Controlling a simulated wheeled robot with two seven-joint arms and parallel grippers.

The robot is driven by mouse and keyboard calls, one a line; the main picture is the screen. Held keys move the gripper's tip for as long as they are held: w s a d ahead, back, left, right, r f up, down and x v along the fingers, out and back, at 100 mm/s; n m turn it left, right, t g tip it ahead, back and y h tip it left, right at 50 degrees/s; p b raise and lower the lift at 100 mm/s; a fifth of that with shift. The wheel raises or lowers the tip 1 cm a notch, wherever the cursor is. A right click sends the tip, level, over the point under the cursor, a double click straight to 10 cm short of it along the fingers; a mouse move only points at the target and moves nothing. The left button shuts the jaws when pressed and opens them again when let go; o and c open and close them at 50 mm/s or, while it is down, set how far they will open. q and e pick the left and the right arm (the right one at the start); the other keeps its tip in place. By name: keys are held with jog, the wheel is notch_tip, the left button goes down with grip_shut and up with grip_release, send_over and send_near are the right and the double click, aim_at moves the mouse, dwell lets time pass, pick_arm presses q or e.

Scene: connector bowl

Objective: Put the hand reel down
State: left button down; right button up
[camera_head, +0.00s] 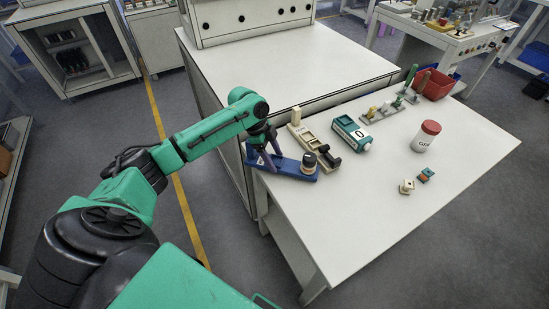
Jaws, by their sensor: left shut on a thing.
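My left gripper (270,154) reaches down at the left edge of the white table, over the left end of a long blue base (288,168). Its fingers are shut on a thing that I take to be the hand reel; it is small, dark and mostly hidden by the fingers. I cannot tell whether it touches the base. A dark round piece with a pale band (309,163) stands at the base's right end. My right gripper is not in view.
Beside the base are a beige holder (300,134) and a teal-and-white box (351,134). A red-lidded white jar (426,136), two small connector pieces (406,187) and a red bin (436,85) are farther right. The table's front (345,230) is clear.

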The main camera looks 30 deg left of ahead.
pick_arm(q)
jog(key=shift+f, duration=0.45)
grip_release()
jog(key=b+v, duration=0.1)
jog(key=v, duration=1.1)
